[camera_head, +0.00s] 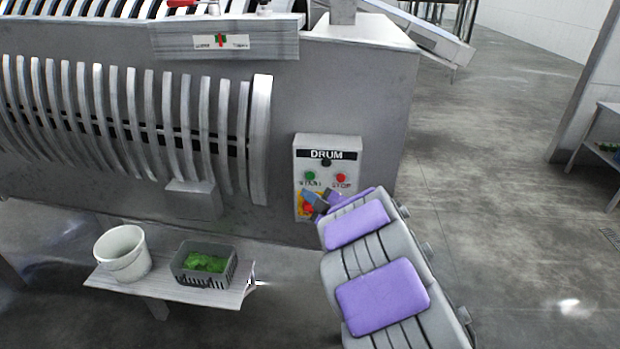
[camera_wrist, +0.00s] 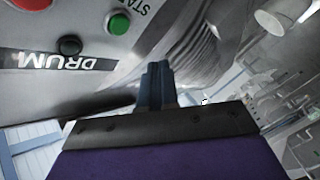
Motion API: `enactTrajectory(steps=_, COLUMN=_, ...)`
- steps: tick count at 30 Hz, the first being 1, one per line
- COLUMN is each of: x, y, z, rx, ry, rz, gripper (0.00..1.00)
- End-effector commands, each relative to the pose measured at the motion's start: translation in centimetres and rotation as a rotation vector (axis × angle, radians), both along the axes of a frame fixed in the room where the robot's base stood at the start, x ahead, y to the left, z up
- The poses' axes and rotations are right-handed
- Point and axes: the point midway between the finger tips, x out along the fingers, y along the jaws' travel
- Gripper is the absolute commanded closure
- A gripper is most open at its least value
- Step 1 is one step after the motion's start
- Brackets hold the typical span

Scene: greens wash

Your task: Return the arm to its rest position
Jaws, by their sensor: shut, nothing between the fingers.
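My arm, grey with purple pads, reaches up from the bottom right of the head view toward the DRUM control box (camera_head: 328,165) on the machine. My gripper (camera_head: 312,200) is in front of the lower part of the box, partly hiding it and its yellow and red switch (camera_head: 305,209). In the wrist view my gripper (camera_wrist: 157,72) shows as dark blue fingers, shut and empty. There the box's green button (camera_wrist: 118,22) and black knob (camera_wrist: 69,45) are to the left of the fingers. I cannot tell whether the fingertips touch anything.
The large metal drum machine (camera_head: 355,85) fills the left and middle. A low bench (camera_head: 215,298) in front of it holds a white bucket (camera_head: 123,254) and a grey crate (camera_head: 206,265) with green leaves. Open concrete floor (camera_head: 520,200) lies to the right.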

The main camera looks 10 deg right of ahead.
Motion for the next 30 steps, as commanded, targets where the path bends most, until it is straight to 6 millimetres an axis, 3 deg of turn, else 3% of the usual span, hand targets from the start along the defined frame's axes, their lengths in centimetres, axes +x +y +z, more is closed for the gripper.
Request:
enactTrajectory(steps=10, x=0.1, y=-0.6, z=0.1, rx=-0.009, ry=0.011, rz=-0.031, gripper=1.00)
enactTrajectory(steps=17, x=-0.6, y=-5.8, z=1.0, rx=-0.055, ry=0.128, rz=-0.302, gripper=1.00)
enactTrajectory(steps=23, x=-4.5, y=-10.9, z=1.3, rx=-0.031, ry=0.291, rz=-0.595, gripper=1.00)
enactTrajectory(steps=30, x=-12.9, y=-13.7, z=-0.6, rx=0.068, ry=0.549, rz=-0.881, gripper=1.00)
